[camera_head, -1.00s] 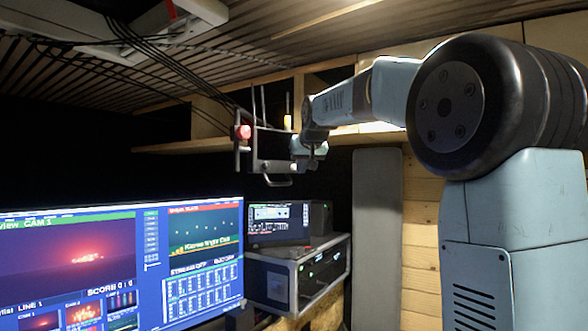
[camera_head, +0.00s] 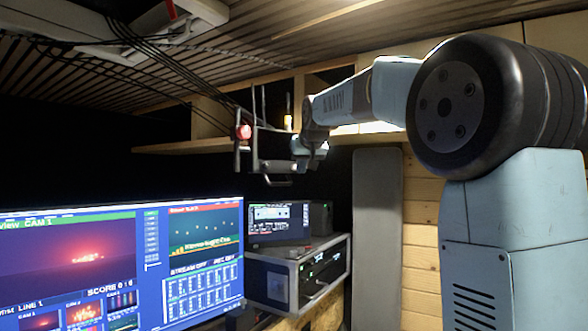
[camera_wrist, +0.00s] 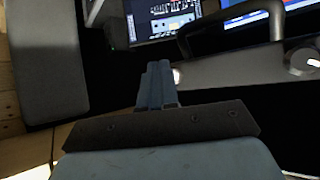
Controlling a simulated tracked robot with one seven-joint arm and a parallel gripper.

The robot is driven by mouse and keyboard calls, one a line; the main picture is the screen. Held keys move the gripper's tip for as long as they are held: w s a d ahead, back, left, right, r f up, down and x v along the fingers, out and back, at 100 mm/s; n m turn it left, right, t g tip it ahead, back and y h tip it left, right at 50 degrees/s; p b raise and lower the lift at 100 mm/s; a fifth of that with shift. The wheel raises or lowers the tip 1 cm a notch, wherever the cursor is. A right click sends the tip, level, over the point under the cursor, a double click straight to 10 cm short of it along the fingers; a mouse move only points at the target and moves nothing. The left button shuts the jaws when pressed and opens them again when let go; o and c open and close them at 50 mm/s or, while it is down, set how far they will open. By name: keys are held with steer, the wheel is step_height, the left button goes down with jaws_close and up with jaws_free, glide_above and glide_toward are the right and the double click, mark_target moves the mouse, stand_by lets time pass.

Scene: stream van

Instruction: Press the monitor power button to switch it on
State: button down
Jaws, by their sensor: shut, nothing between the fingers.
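A large lit monitor (camera_head: 75,265) fills the lower left of the head view, showing a red camera picture and a blue control panel. A smaller lit monitor (camera_head: 278,222) stands on a case behind it to the right; a lit screen, likely the same one, shows at the top of the wrist view (camera_wrist: 160,18). I cannot make out a labelled power button on either. My gripper (camera_wrist: 157,72) is shut and empty in the wrist view, below that screen and apart from it in the picture. A small pale round spot (camera_wrist: 178,76) shows beside the fingertips; I cannot tell what it is.
A silver-edged equipment case (camera_head: 297,275) stands under the smaller monitor. A bracket with a red ball (camera_head: 243,131) is near my wrist. A grey upright panel (camera_head: 377,235) stands right of the case.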

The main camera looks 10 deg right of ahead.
stand_by(0.6)
steer(key=shift+w+a+r, duration=0.1)
steer(key=shift+w+a, duration=0.15)
steer(key=shift+w, duration=0.1)
steer(key=shift+s, duration=0.1)
steer(key=shift+s+d, duration=0.25)
steer(key=shift+s, duration=0.05)
stand_by(0.4)
steer(key=s+d, duration=0.3)
steer(key=s, duration=0.2)
stand_by(0.5)
steer(key=shift+d, duration=0.1)
stand_by(0.9)
steer(key=shift+s, duration=0.15)
